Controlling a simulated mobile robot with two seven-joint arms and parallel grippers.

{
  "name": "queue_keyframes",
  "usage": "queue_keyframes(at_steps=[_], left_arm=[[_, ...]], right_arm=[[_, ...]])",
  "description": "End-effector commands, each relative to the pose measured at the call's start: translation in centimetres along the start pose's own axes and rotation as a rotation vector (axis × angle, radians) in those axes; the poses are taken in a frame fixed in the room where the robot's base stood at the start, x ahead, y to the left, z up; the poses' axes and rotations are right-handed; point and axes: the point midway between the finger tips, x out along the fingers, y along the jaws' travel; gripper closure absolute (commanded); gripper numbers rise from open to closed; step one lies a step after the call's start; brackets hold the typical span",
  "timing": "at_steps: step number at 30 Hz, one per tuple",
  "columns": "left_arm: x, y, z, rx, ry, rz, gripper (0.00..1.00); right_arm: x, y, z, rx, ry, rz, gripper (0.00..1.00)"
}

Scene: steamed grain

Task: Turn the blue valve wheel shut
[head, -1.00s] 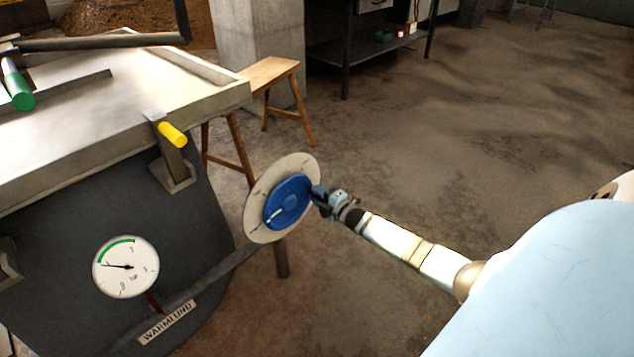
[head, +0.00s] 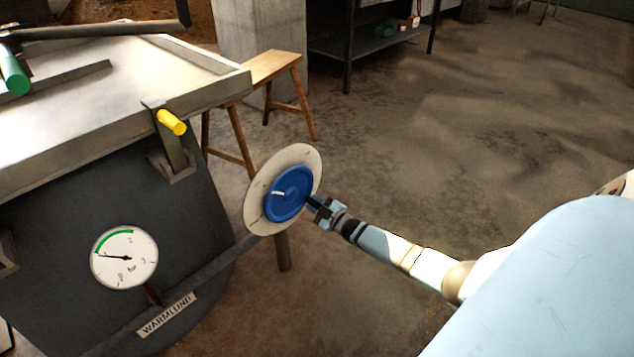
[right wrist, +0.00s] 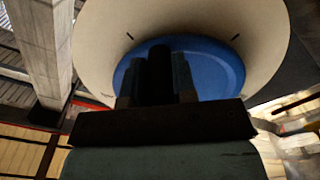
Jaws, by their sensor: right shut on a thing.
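The blue valve wheel (head: 289,196) sits in front of a round cream disc (head: 257,207) on a pipe beside the dark vessel. A white mark shows on the wheel, at its upper left. My right gripper (head: 311,202) is at the wheel's right lower edge, shut on its rim. In the right wrist view the blue wheel (right wrist: 222,68) fills the space behind the gripper fingers (right wrist: 158,75), which hide part of it. Dark tick marks show on the disc. My left gripper is not in view.
The dark vessel (head: 70,240) carries a round gauge (head: 124,257), a name plate (head: 166,315) and a yellow-handled clamp (head: 171,122). A wooden bench (head: 272,68) stands behind the wheel. The floor to the right is clear.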

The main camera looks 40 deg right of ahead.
Motion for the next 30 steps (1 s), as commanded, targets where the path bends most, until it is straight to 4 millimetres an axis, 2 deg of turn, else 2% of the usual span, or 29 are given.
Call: queue_keyframes(at_steps=[4, 20, 21, 23, 30], left_arm=[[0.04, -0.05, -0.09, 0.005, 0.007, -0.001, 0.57], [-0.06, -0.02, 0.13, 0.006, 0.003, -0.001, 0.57], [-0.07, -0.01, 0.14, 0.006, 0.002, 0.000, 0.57], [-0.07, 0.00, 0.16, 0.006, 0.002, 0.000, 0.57], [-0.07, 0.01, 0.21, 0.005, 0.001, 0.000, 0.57]], right_arm=[[-0.09, -0.76, 0.02, -0.002, 0.000, -0.005, 1.00], [-0.08, -0.99, -0.04, -0.003, 0.002, -0.006, 1.00], [-0.08, -0.99, -0.04, -0.003, 0.002, -0.006, 0.65], [-0.08, -0.94, -0.04, -0.003, 0.001, -0.006, 0.52], [-0.04, -0.72, -0.02, -0.004, 0.001, -0.003, 0.49]])
